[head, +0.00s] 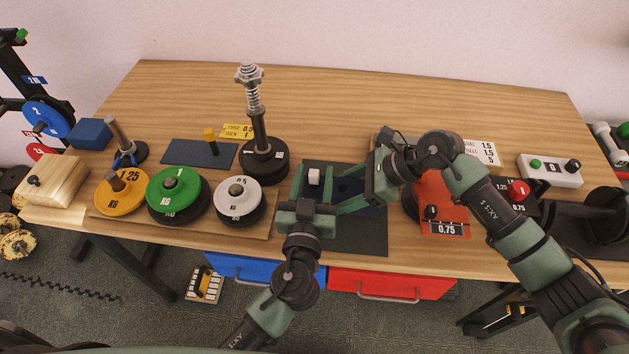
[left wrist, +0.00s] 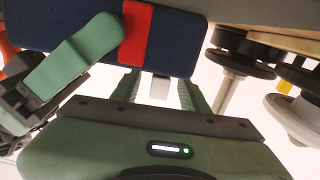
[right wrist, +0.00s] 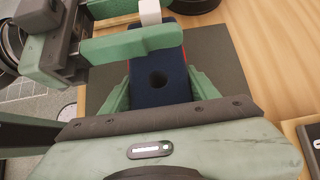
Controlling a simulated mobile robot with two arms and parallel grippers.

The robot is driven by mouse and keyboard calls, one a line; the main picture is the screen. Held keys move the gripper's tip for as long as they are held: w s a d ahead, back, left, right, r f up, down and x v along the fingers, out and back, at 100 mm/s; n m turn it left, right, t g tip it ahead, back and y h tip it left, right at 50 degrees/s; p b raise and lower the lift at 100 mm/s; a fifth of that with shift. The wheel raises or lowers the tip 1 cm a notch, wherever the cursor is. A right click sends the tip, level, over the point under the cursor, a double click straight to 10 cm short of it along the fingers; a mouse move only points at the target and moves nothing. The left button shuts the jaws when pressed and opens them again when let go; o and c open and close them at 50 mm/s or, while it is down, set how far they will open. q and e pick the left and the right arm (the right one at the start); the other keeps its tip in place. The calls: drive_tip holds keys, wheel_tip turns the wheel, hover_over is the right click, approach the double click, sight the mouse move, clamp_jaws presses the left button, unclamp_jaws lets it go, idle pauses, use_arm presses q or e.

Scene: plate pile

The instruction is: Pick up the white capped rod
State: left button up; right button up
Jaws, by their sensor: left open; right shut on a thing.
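The white capped rod (head: 314,176) shows only its white square end, at the far end of a navy block with a red band (head: 346,186); its shaft is hidden. The white end also shows in the left wrist view (left wrist: 160,88) and in the right wrist view (right wrist: 150,12). My left gripper (head: 313,186) is open, its fingers around or just beside the white end; contact cannot be told. My right gripper (head: 364,190) is shut on the navy block, which has a round hole (right wrist: 157,78) in its face.
A dark mat (head: 362,235) lies under the grippers. Yellow, green (head: 178,190) and white (head: 239,195) weight plates stand at the left. A spring-collared post (head: 257,130) rises behind. A red unit (head: 437,195) is right. The back of the table is clear.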

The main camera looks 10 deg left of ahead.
use_arm(q)
clamp_jaws()
wheel_tip(320, 180, up, 10)
drive_tip(key=shift+r, duration=0.1)
idle(0.6)
use_arm(e)
drive_tip(key=o, duration=1.7)
